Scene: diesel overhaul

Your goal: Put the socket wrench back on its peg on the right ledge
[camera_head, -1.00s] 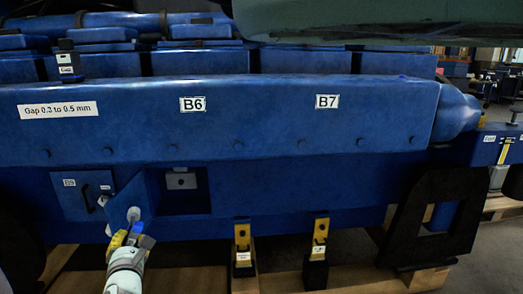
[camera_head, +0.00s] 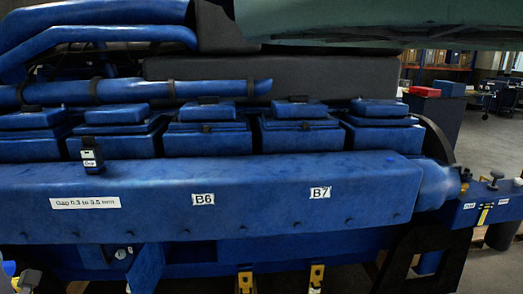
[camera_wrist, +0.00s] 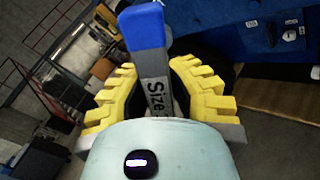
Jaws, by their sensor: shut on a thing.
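My gripper (camera_wrist: 158,95) is shut in the wrist view, its yellow fingers on either side of a tool with a blue end and a grey band reading "Size". I take this tool to be the socket wrench (camera_wrist: 146,32); its other end is hidden. In the head view, only a small piece of what looks like my gripper end shows at the lower left corner. The right ledge (camera_head: 464,216) is blue, with white labels and a yellow stripe, at the far right.
The long blue engine casing (camera_head: 260,205) carries labels B6 and B7 and a gap label. A small black labelled piece (camera_head: 91,155) stands on its top left. Yellow-topped holders (camera_head: 317,276) show below. Open floor (camera_head: 490,265) lies at the right.

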